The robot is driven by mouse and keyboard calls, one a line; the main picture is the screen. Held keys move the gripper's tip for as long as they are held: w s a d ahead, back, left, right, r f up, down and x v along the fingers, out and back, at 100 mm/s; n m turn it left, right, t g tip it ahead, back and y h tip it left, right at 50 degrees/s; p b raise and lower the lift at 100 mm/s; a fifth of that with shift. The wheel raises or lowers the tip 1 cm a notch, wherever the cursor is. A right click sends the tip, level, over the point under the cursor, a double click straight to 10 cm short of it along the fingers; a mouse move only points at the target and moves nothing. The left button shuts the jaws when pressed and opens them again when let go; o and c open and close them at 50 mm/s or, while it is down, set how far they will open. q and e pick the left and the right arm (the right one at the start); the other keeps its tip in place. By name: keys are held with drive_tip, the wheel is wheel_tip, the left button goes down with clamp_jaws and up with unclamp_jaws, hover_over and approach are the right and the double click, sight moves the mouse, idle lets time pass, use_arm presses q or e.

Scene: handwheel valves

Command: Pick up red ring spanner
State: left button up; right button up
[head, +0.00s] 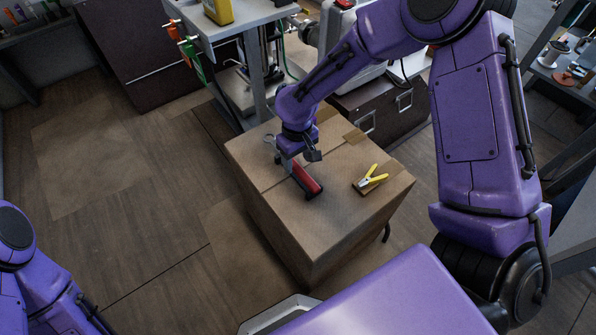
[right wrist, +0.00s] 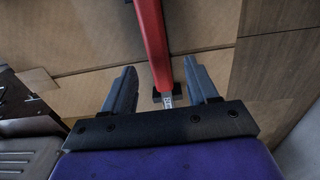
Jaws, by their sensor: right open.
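The red ring spanner (head: 307,180) lies on top of a cardboard box (head: 345,213). Its red handle points toward the front, and its grey ring end shows at the back left. My right gripper (head: 297,162) is over the middle of the spanner, pointing down. In the right wrist view the spanner's red handle (right wrist: 151,35) and metal shank run between the two fingers of the open right gripper (right wrist: 160,68), with a gap on each side. The ring end is hidden there. My left arm shows at the lower left, but its gripper is out of view.
A grey workbench (head: 245,14) with hanging tools stands behind the box. A dark cabinet (head: 378,112) stands close behind at right. The floor to the left is clear.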

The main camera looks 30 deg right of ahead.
sight(298, 168)
wheel_tip(298, 168, down, 3)
drive_tip(key=shift+d, duration=0.1)
drive_tip(key=shift+r, duration=0.1)
drive_tip(key=shift+c, duration=0.6)
clamp_jaws()
